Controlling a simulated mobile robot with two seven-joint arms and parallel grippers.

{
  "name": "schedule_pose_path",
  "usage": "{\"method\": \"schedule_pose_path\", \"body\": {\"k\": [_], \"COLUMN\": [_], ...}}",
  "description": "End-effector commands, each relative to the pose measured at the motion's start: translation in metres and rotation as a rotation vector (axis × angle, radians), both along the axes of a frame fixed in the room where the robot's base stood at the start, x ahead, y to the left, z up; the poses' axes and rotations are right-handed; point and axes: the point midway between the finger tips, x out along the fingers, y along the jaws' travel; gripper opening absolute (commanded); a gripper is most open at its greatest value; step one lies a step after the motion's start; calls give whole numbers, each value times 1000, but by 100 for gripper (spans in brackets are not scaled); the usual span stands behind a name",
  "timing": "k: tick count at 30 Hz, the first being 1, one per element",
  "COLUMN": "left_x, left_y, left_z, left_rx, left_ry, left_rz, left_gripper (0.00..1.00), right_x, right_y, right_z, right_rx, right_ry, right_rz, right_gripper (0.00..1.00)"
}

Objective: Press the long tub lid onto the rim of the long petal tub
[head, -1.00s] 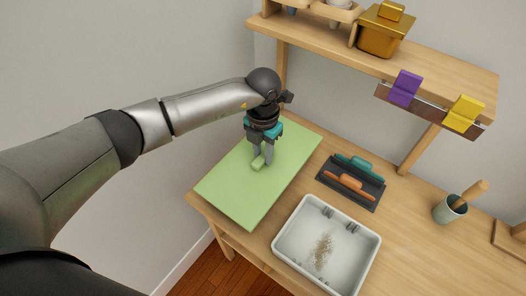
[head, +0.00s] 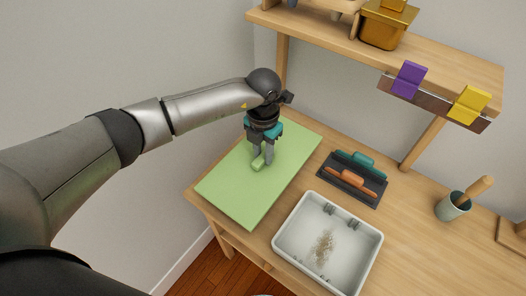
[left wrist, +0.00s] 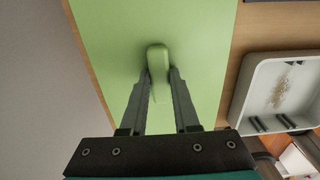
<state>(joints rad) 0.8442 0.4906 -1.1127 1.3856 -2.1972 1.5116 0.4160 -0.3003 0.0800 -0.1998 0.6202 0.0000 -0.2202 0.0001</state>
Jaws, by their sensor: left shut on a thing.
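A large flat light-green panel (head: 225,195) lies at the left end of the bench, and I take it for the long tub lid. A small green handle of the same colour (head: 258,163) stands up from it. My left gripper (head: 262,158) points down over the panel and is shut on this handle; the handle shows between the fingers in the left wrist view (left wrist: 157,60). A white tub (head: 288,246) with brown flecks on its floor stands open, apart from the panel. I cannot tell whether it is the long petal tub, or what lies under the panel. My right gripper is not in view.
A dark tray (head: 330,180) with a teal-handled and an orange-handled tool lies right of the panel. A cup (head: 450,208) with a wooden handle in it stands further right. Purple (head: 408,80) and yellow (head: 468,104) clips hang at the shelf edge; a golden box (head: 382,28) sits above.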

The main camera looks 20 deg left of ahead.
Motion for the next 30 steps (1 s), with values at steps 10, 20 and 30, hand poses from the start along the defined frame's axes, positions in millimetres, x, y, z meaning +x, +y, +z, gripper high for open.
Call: {"method": "schedule_pose_path", "body": {"k": [10, 20, 30], "left_x": [0, 0, 1], "left_y": [0, 0, 0], "left_z": [-1, 4, 71], "left_rx": [0, 0, 0], "left_ry": [1, 0, -5], "left_rz": [0, 0, -1], "left_gripper": [64, 64, 64], "right_x": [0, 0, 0], "right_y": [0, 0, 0], "right_z": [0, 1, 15], "right_rx": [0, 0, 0], "right_ry": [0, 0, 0], "right_rz": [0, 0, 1], "right_gripper": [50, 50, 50]}}
